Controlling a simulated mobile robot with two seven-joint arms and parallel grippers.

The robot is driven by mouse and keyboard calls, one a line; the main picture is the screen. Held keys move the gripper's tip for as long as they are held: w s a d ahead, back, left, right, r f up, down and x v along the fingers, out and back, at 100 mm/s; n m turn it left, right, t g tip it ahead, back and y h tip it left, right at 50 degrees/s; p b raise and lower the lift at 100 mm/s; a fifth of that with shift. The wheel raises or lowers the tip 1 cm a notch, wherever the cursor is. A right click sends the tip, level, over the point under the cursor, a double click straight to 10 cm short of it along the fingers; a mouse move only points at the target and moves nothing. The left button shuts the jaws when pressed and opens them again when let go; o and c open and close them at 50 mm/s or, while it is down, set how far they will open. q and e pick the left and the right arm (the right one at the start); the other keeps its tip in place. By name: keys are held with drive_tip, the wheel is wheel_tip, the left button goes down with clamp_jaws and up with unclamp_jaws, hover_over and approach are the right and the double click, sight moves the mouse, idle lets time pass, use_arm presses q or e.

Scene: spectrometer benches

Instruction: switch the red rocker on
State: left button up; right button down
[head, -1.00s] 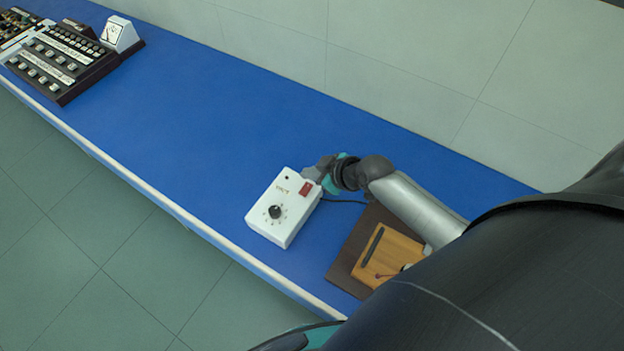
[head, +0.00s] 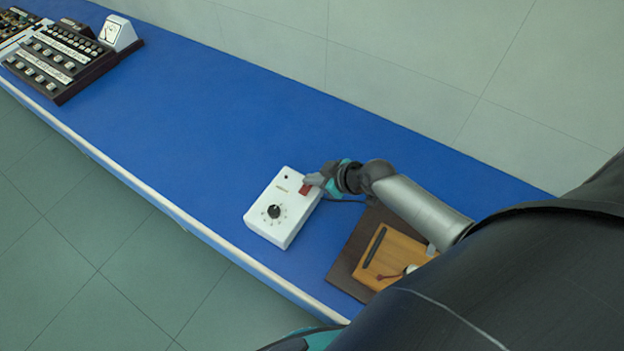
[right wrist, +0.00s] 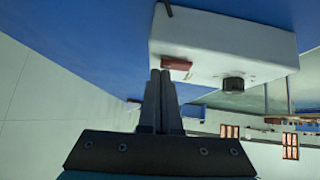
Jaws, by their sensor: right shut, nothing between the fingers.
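A white box (head: 281,222) with a black dial (head: 274,212) sits on the blue bench. The red rocker (head: 305,188) is on its top face, near the back right corner. My right gripper (head: 311,180) is shut and empty, with its tips at the rocker, covering part of it. In the right wrist view, the shut fingertips (right wrist: 160,74) are right beside the red rocker (right wrist: 176,63); I cannot tell whether they touch. The rocker's tilt is too small to tell. My left gripper is not in view.
A wooden device (head: 395,256) on a dark base stands right of the box, below my right arm. A dark cable runs from the box. A keyed console (head: 62,62) and a white meter (head: 120,33) stand far left. The bench (head: 190,120) between is clear.

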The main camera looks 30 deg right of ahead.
sight(310, 188)
drive_tip(key=shift+f, duration=0.15)
use_arm(q)
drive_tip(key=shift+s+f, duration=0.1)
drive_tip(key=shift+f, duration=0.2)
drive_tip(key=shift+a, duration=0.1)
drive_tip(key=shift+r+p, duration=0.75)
drive_tip(key=shift+p, duration=0.05)
use_arm(e)
drive_tip(key=shift+s+a+r, duration=0.25)
drive_tip(key=shift+s+a, duration=0.15)
drive_tip(key=shift+a, duration=0.25)
drive_tip(key=shift+r, duration=0.1)
